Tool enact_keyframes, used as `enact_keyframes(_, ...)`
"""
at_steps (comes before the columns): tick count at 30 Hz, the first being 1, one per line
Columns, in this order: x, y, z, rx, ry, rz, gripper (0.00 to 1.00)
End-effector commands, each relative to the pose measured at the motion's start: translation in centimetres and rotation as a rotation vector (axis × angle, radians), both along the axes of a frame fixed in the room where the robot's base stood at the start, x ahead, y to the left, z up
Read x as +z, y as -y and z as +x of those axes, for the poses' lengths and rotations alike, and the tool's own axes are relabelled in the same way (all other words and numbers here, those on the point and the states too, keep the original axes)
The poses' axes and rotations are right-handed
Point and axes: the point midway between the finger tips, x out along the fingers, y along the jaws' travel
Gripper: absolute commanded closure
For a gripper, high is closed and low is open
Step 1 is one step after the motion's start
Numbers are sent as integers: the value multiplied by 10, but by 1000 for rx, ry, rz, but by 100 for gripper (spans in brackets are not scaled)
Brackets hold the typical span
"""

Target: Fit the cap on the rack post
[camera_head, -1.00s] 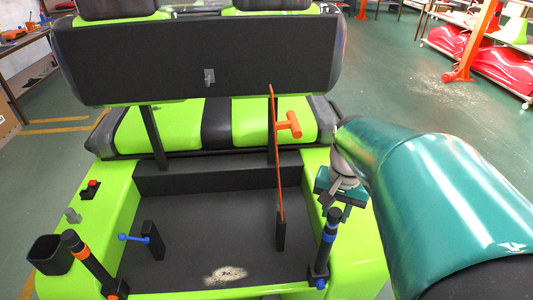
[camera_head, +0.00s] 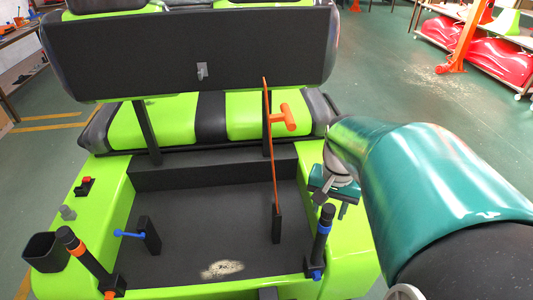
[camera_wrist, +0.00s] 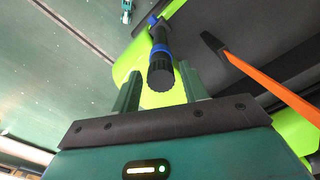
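The right rack post (camera_head: 322,245) stands near the rear right corner of the cart, with a blue band and a black ribbed top (camera_head: 328,211) that looks like a cap. In the wrist view the black top (camera_wrist: 160,78) shows between the two fingers, seemingly beyond their tips, with the blue band (camera_wrist: 161,48) past it. My gripper (camera_head: 333,196) is open just above the post, with a gap visible on each side of the black top. I cannot tell whether the cap is fully seated. The left post (camera_head: 88,258) has an orange band and black top.
An orange upright strip with a T-handle (camera_head: 284,118) stands left of my gripper. A blue lever (camera_head: 129,234) sits on a short bracket in the dark cargo bed (camera_head: 190,205). A grey knob (camera_head: 68,212) and black bin (camera_head: 46,252) are on the left fender.

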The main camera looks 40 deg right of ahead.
Motion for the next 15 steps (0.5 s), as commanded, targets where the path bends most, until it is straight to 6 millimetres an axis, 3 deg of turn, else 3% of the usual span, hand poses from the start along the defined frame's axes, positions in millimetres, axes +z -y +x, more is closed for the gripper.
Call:
enact_keyframes(10,1,0,0,0,0,-1,44)
enact_keyframes(15,14,1,1,0,2,-2,44)
